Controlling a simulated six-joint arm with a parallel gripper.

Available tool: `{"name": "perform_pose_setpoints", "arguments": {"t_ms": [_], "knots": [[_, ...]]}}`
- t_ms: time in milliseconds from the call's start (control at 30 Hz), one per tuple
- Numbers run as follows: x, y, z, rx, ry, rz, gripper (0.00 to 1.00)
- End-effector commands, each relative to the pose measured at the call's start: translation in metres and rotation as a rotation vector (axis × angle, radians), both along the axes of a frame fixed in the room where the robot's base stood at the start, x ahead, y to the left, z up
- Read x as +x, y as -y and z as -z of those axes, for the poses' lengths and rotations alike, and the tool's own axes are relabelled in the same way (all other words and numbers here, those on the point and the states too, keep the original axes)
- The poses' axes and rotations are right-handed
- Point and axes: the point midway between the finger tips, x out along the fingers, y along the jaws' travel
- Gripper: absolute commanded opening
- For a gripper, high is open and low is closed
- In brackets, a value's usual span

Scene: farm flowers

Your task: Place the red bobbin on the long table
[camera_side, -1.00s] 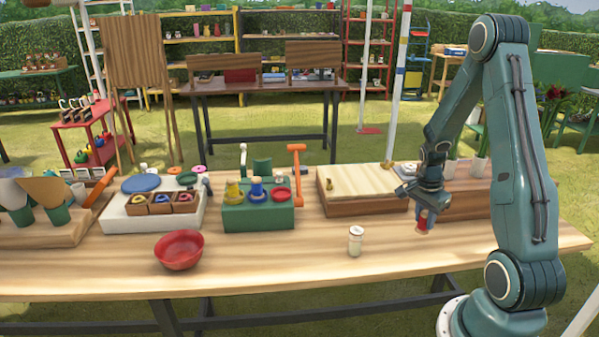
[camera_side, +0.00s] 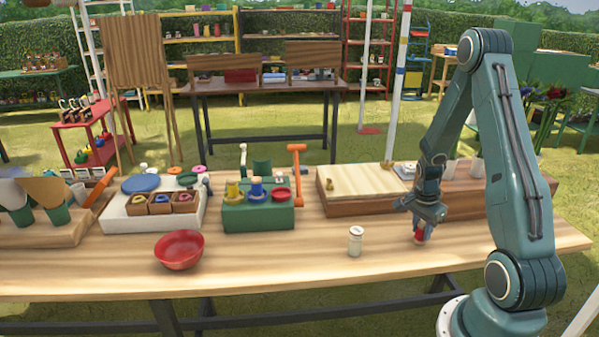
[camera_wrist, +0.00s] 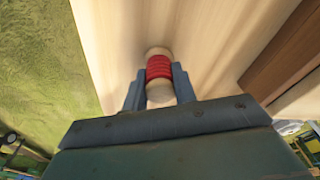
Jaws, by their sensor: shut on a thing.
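The red bobbin (camera_side: 420,236) has pale wooden ends and a red winding, seen clearly in the wrist view (camera_wrist: 159,69). My gripper (camera_side: 424,226) is shut on it, with one finger on each side of the winding in the wrist view (camera_wrist: 159,82). The bobbin is upright at the right part of the long table (camera_side: 320,258), its lower end at or just above the wooden top; I cannot tell whether it touches. My fingers hide part of it in the side view.
A small white-capped jar (camera_side: 355,241) stands left of the bobbin. A red bowl (camera_side: 180,250) sits further left. A wooden box (camera_side: 362,190) and a green block with coloured items (camera_side: 258,215) stand behind. The table front between bowl and jar is clear.

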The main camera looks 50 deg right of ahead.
Motion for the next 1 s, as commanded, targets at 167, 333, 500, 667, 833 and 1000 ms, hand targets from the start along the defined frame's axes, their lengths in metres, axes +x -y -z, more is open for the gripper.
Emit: {"name": "perform_pose_setpoints", "arguments": {"t_ms": [167, 333, 500, 667, 833, 1000], "knots": [[0.000, 0.000, 0.002, 0.000, 0.001, 0.000, 0.39], [0.000, 0.000, 0.002, 0.000, 0.000, 0.000, 0.49], [0.000, 0.000, 0.002, 0.000, 0.000, 0.000, 0.49], [0.000, 0.000, -0.001, 0.000, 0.000, 0.000, 0.49], [0.001, -0.001, -0.010, -0.003, 0.001, 0.000, 0.49], [0.002, -0.003, -0.027, -0.002, 0.001, -0.001, 0.49]]}}
